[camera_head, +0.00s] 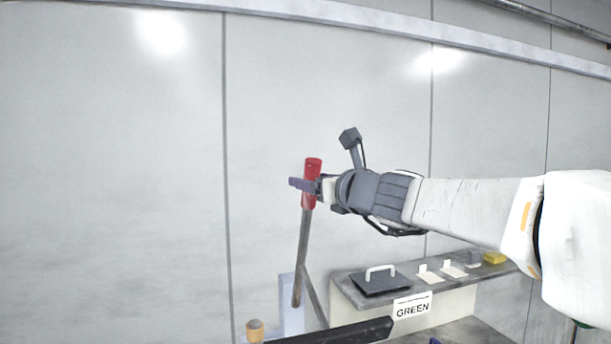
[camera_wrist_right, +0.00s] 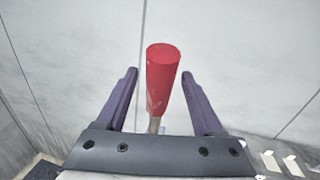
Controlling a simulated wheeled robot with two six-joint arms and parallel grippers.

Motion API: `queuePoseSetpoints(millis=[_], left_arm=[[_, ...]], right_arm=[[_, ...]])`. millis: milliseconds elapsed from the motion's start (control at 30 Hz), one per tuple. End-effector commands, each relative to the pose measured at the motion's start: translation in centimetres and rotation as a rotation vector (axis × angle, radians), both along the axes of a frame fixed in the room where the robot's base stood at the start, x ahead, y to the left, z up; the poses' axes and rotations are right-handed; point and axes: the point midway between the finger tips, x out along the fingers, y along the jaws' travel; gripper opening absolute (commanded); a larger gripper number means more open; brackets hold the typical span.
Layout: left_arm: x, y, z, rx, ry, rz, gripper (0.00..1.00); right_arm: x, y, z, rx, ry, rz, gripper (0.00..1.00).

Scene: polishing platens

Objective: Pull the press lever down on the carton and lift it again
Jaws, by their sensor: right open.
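The press lever is a grey bar (camera_head: 301,250) with a red grip (camera_head: 312,170) at its top, standing raised and slightly tilted in the head view. My right gripper (camera_head: 302,185) is at the red grip, coming from the right. In the right wrist view the red grip (camera_wrist_right: 162,75) stands between the two spread fingers of the right gripper (camera_wrist_right: 163,100), with a gap on both sides. The right gripper is open. The press base and the carton cannot be made out. My left gripper is not in view.
A grey shelf (camera_head: 345,285) with a "GREEN" label (camera_head: 411,306) stands below my right arm. It holds a black plate with a white handle (camera_head: 380,281), white cards (camera_head: 430,275) and a yellow block (camera_head: 494,258). A wooden knob (camera_head: 255,329) is at the bottom. A pale wall stands behind.

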Motion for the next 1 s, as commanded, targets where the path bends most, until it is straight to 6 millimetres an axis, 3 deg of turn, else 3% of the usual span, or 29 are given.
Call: queuePoseSetpoints(millis=[233,600,700,800,1000], left_arm=[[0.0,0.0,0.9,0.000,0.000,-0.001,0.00],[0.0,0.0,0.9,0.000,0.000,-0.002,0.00],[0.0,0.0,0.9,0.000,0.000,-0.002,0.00],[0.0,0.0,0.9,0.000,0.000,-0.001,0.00],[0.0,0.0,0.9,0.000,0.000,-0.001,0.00]], right_arm=[[2.8,1.5,0.1,0.000,0.001,0.000,0.69],[3.3,1.6,0.0,-0.002,-0.001,-0.003,0.69],[3.3,1.5,0.0,-0.002,-0.001,-0.003,0.31],[3.3,1.5,0.0,-0.002,-0.001,-0.003,0.00],[3.3,1.5,0.0,-0.002,-0.001,-0.003,0.00]])
